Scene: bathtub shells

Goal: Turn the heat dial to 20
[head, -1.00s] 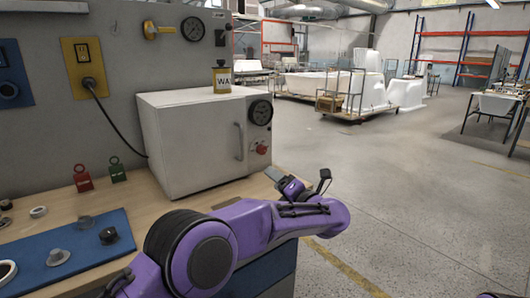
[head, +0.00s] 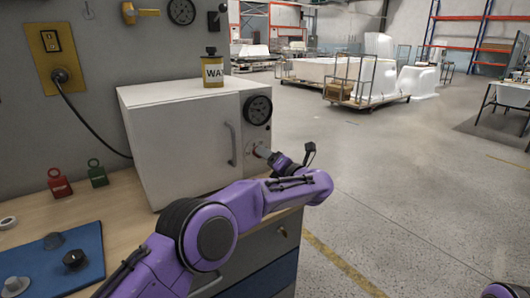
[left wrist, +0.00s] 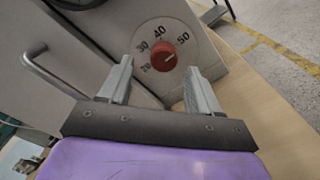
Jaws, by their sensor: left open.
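The heat dial is a red knob (left wrist: 162,57) on a white round plate marked 30, 40 and 50, with a partly legible number at the lower left, on the front of a white oven (head: 180,135). A light mark on the knob seems to point up and right, toward the 50 side. My left gripper (head: 264,153) is at the oven's front and covers most of the dial in the head view. In the left wrist view its fingers (left wrist: 158,68) are open, with the knob showing between their tips; contact cannot be told. My right gripper is not in view.
A black gauge (head: 258,110) sits above the dial, and a handle (head: 231,144) stands out left of it. A wax tin (head: 212,70) is on the oven.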

